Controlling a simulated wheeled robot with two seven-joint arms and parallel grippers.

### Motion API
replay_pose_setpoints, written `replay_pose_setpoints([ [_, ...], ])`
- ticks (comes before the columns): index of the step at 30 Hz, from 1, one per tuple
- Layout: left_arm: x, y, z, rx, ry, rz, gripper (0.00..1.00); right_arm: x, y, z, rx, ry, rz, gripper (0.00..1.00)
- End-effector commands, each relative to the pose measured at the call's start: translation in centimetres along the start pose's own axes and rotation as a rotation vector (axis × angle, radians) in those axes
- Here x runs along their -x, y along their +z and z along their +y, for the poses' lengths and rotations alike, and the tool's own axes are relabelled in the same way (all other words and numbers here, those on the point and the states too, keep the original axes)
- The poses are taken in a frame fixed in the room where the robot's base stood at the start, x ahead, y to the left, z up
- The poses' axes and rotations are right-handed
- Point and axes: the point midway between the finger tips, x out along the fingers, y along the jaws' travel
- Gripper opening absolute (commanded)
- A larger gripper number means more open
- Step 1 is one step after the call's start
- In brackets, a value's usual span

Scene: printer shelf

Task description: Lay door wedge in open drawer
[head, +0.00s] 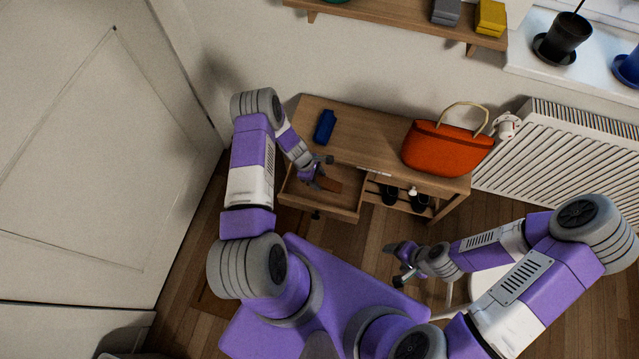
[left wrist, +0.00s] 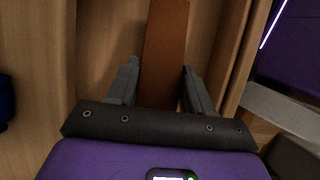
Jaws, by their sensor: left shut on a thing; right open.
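The door wedge (left wrist: 163,50) is a long reddish-brown piece between the two fingers of my left gripper in the left wrist view. In the head view the wedge (head: 328,184) shows just past the fingertips, inside the outline of the open drawer. My left gripper (head: 319,171) is shut on it. The open drawer (head: 345,199) is light wood and sticks out from the left front of the wooden bench. Whether the wedge touches the drawer floor is hard to tell. My right gripper (head: 402,264) is open and empty, above the floor, away from the bench.
The bench top (head: 365,135) carries a blue bottle-like object (head: 325,127) at left and an orange bag (head: 447,150) at right. Dark shoes (head: 389,195) sit in the cubby right of the drawer. A white radiator (head: 570,150) stands at right.

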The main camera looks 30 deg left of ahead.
Motion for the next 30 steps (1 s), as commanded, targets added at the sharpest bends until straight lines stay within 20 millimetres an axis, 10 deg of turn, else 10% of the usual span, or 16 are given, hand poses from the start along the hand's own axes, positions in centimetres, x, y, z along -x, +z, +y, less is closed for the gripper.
replay_pose_setpoints([
  [18, -3.4, -1.4, 0.0, -0.001, 0.000, 0.000, 0.18, -1.3, -0.1, 0.5, 0.000, 0.000, 0.000, 0.72],
  [19, -3.5, -1.4, 0.0, -0.002, 0.001, 0.000, 0.52, -1.3, -0.1, 0.5, 0.000, 0.000, 0.000, 0.72],
  [21, -3.4, -1.4, 0.1, -0.002, 0.001, 0.000, 0.63, -1.3, -0.1, 0.5, 0.000, 0.000, 0.000, 0.72],
  [30, -3.4, -1.4, 0.0, -0.001, 0.000, 0.000, 0.76, -1.3, -0.1, 0.5, 0.000, 0.000, 0.000, 0.72],
])
